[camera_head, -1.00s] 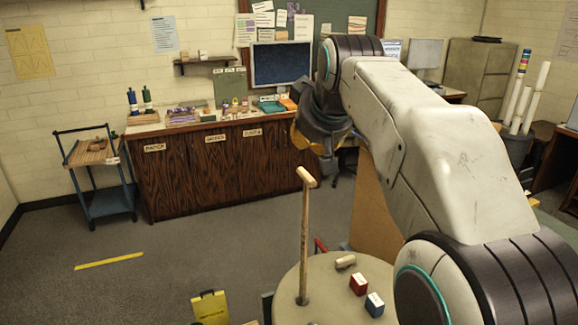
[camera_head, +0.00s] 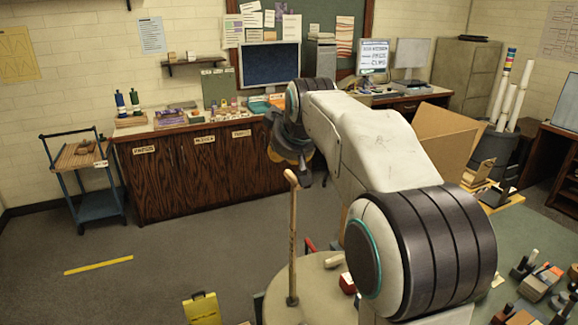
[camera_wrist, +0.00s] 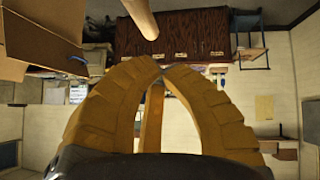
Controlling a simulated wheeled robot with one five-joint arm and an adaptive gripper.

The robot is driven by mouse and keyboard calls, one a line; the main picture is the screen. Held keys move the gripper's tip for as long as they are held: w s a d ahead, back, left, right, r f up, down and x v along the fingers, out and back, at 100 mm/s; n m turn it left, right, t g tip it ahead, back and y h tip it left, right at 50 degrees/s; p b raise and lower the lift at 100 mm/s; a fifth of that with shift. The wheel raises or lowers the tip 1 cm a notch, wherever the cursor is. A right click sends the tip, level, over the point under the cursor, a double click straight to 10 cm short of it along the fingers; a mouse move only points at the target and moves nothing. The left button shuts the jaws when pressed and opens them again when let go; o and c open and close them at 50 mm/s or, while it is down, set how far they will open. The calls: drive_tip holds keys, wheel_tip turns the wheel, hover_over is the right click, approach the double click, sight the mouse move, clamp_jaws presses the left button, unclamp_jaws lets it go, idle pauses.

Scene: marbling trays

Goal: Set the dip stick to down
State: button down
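The dip stick (camera_head: 293,240) is a tall, thin wooden rod with a short crosspiece on top. It stands upright on the round beige table (camera_head: 318,285) in the head view. In the wrist view a wooden rod (camera_wrist: 139,16), apparently the same stick, enters from the top edge just beyond the fingertips. My gripper (camera_wrist: 163,70) has thick yellow fingers whose tips meet with nothing held between them. In the head view my gripper (camera_head: 291,158) hangs behind and above the stick's top, apart from it, and is partly hidden by my arm.
A red block (camera_head: 347,284) stands on the round table, partly behind my arm. A yellow folding sign (camera_head: 203,308) stands on the floor at front. A dark wood cabinet (camera_head: 190,172) and a blue cart (camera_head: 98,205) stand behind.

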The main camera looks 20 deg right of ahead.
sight(286, 173)
drive_tip(key=shift+s+d+f, duration=0.1)
drive_tip(key=shift+d+f, duration=0.05)
drive_tip(key=shift+f, duration=0.75)
drive_tip(key=shift+d+f, duration=0.1)
drive_tip(key=shift+f, duration=0.75)
